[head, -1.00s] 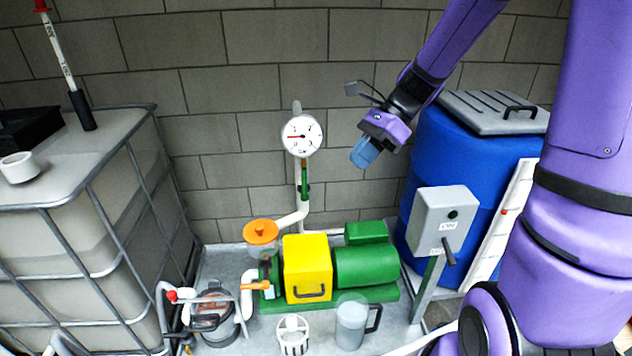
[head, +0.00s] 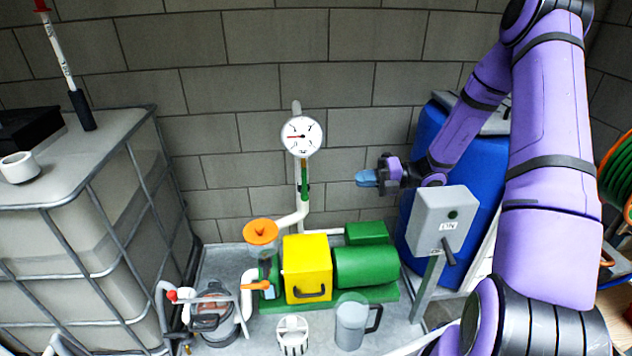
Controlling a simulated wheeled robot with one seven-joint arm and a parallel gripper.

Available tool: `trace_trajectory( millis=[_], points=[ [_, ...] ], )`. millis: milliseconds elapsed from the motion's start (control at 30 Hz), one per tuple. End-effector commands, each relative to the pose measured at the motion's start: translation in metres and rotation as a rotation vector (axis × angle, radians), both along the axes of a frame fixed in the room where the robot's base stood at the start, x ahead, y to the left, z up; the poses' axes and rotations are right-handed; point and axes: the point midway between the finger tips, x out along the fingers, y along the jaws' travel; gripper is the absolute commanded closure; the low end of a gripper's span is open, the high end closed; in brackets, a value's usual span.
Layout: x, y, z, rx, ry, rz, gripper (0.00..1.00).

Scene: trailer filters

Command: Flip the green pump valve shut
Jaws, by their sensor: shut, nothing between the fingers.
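The green valve handle (head: 304,183) is a thin upright lever on the white pipe below the round gauge (head: 301,136), in line with the pipe. My gripper (head: 366,178) has blue fingertips that are shut and empty. It points left, at about the height of the green handle in the picture, and sits to its right with a visible gap. The green pump (head: 365,267) with its yellow box (head: 307,268) stands below on the grey tray.
A grey control box (head: 444,220) on a post stands below my forearm, and a blue barrel (head: 427,150) stands behind it. An orange funnel (head: 260,232) is left of the pipe. A caged tank (head: 85,215) fills the left. A brick wall is behind.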

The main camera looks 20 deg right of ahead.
Motion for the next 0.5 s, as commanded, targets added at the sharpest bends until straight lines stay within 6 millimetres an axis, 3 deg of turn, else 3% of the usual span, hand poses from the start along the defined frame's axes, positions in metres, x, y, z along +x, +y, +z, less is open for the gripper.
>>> trace_trajectory(
  millis=[200, 500],
  points=[
    [0.009, -0.015, -0.023, 0.126, 0.11, -0.098, 1.0],
    [0.011, -0.019, -0.027, 0.155, 0.136, -0.121, 1.0]
  ],
)
